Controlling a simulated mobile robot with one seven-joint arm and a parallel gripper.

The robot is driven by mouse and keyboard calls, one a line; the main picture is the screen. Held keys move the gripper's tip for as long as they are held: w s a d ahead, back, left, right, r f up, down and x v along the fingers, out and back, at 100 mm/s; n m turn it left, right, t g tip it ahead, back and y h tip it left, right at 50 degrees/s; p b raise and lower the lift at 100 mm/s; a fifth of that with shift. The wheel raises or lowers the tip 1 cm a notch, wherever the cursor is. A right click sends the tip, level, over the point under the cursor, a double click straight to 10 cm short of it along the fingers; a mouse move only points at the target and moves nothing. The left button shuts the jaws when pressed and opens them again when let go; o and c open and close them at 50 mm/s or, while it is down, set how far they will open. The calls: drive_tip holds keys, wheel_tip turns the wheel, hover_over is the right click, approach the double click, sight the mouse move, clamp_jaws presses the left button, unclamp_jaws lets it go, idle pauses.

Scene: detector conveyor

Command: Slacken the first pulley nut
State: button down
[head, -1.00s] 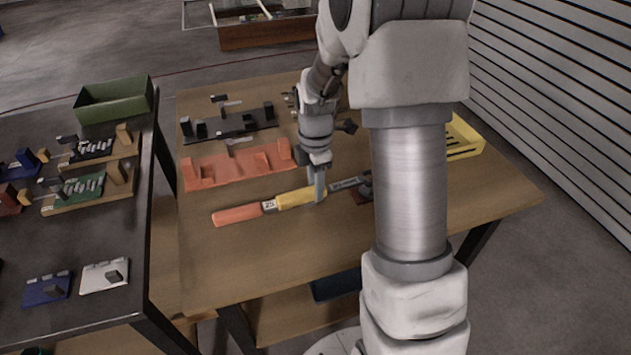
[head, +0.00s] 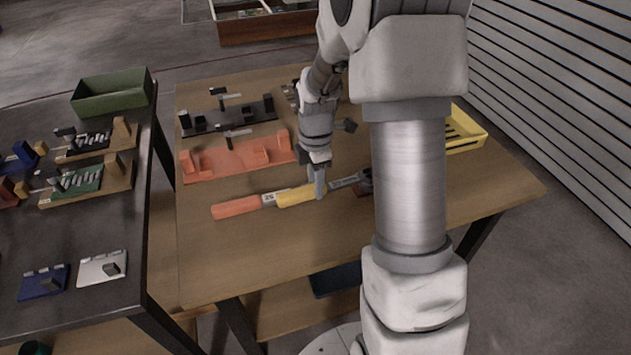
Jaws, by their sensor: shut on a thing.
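A long wrench with a red grip (head: 236,207) and a yellow section (head: 297,195) lies across the middle of the wooden table, low over the top. A small white label sits between the two colours. My gripper (head: 319,190) points down and is shut on the wrench at the right end of the yellow section. The grey wrench head (head: 347,181) reaches right to a dark fixture (head: 366,181), which is mostly hidden behind my arm. I cannot make out the pulley nut or whether the wrench is seated on it.
A red rack (head: 230,160) and a black rack (head: 226,119) stand behind the wrench. A yellow tray (head: 466,135) is at the table's right. The dark left table holds boards and a green bin (head: 112,97). The table front is clear.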

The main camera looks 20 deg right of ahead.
drive_tip(key=shift+f+b, duration=0.35)
drive_tip(key=shift+f, duration=0.35)
drive_tip(key=c, duration=1.1)
unclamp_jaws()
clamp_jaws()
drive_tip(key=shift+s+d+n, duration=0.1)
drive_tip(key=shift+s+n, duration=0.8)
drive_tip(key=shift+s, duration=0.25)
drive_tip(key=shift+s+d+r+n+p, duration=0.1)
drive_tip(key=shift+s+d+n+p, duration=0.05)
drive_tip(key=shift+s+n+p, duration=0.35)
drive_tip(key=shift+s+d+n, duration=0.15)
drive_tip(key=shift+s+n, duration=0.25)
drive_tip(key=shift+s, duration=0.3)
